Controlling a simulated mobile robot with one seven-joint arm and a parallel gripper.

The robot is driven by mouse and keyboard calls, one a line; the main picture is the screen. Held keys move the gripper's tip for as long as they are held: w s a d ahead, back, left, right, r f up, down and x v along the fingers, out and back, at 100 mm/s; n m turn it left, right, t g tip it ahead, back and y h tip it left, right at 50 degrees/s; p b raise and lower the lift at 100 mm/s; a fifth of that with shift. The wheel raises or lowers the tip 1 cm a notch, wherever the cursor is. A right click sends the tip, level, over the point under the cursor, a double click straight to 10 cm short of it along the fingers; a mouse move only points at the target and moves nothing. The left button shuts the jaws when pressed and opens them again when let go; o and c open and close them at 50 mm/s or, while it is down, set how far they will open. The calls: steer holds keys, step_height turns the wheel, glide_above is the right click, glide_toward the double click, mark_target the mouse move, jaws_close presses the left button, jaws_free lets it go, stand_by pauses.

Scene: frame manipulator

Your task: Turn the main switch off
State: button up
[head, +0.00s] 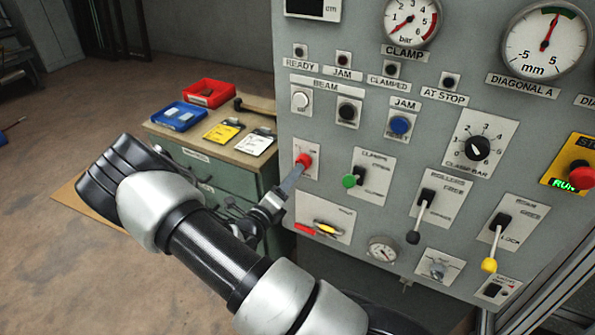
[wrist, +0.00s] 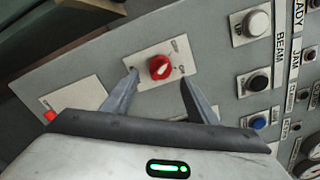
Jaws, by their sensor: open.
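The main switch appears to be the red rotary knob (head: 304,160) on a pale plate at the left edge of the grey panel. In the wrist view the red knob (wrist: 161,67) shows a light mark on its face and small labels beside it, too small to read. My gripper (head: 289,179) is close to the knob in the head view. In the wrist view my gripper (wrist: 158,80) has its two fingers spread, one on each side of the knob, with visible gaps. Whether the fingertips reach past the knob's face is hard to tell.
The panel (head: 350,240) carries a green-knobbed lever (head: 350,181), a yellow-red handle plate (head: 325,228), a black-knobbed lever (head: 413,237) and a red stop button (head: 582,174). A cabinet (head: 228,183) with blue (head: 179,116) and red (head: 208,93) trays stands at left.

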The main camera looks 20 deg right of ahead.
steer(key=v, duration=1.2)
steer(key=shift+s, duration=0.1)
